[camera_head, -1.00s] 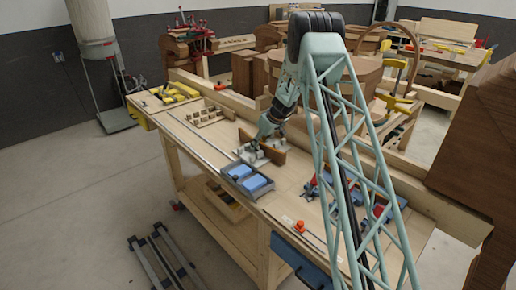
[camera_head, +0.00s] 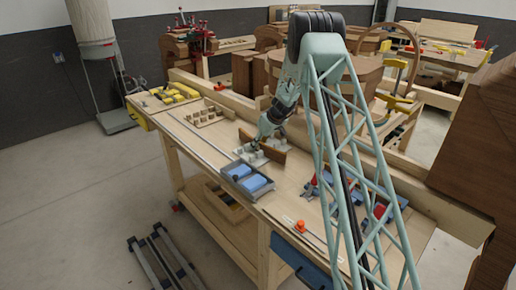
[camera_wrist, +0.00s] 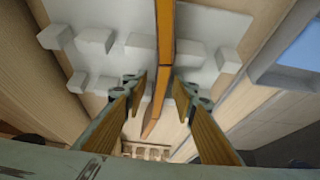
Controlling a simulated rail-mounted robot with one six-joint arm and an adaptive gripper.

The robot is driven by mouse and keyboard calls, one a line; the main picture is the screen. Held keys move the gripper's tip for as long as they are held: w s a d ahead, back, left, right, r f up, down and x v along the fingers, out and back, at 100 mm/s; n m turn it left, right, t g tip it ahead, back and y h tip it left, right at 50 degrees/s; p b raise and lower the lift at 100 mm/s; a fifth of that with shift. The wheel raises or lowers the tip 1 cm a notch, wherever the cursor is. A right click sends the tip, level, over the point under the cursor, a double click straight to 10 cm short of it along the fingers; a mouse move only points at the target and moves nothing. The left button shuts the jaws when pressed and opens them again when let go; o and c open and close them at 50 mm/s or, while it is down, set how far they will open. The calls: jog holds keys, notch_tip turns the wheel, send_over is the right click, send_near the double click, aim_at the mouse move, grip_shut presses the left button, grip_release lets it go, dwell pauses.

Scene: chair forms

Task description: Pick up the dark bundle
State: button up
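The dark bundle (camera_head: 273,153) shows in the head view as a thin brown board-like piece standing on edge at a pale blocky holder (camera_head: 247,153) on the workbench. In the wrist view the bundle (camera_wrist: 164,45) is a narrow, upright orange-brown strip among the holder's pale blocks (camera_wrist: 93,40). My gripper (camera_wrist: 160,88) is open, with one finger on each side of the strip. Gaps show between the fingers and the strip. In the head view my gripper (camera_head: 262,136) is over the bundle and hides its middle.
A grey tray with blue blocks (camera_head: 252,183) is close in front of the holder. A wooden rack (camera_head: 208,115) stands to the left. Red and blue tools (camera_head: 312,187) lie to the right. A raised beam (camera_head: 237,101) runs along the bench's back.

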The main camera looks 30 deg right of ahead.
jog(key=shift+c, duration=0.9)
grip_shut()
